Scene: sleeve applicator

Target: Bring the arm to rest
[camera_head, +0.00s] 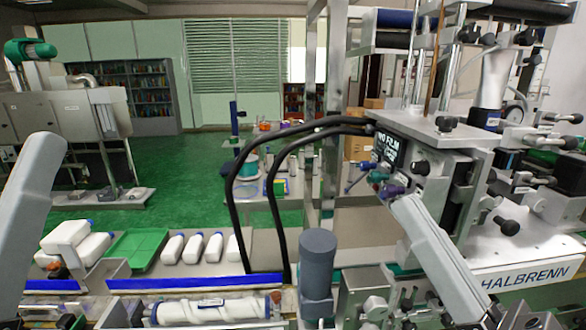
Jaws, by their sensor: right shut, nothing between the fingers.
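My right arm comes in from the lower right, in front of the labelling machine (455,125). My right gripper (366,181) is small and hard to make out among coloured parts, just below the machine's dark display reading "NO FILM" (389,150). It is shut and appears empty; whether it touches the machine cannot be told. Of my left arm, only a pale link shows at the left edge. Its gripper is outside the view.
A grey cylinder (318,262) and black hoses (237,195) stand left of my right arm. Green floor lies open behind.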

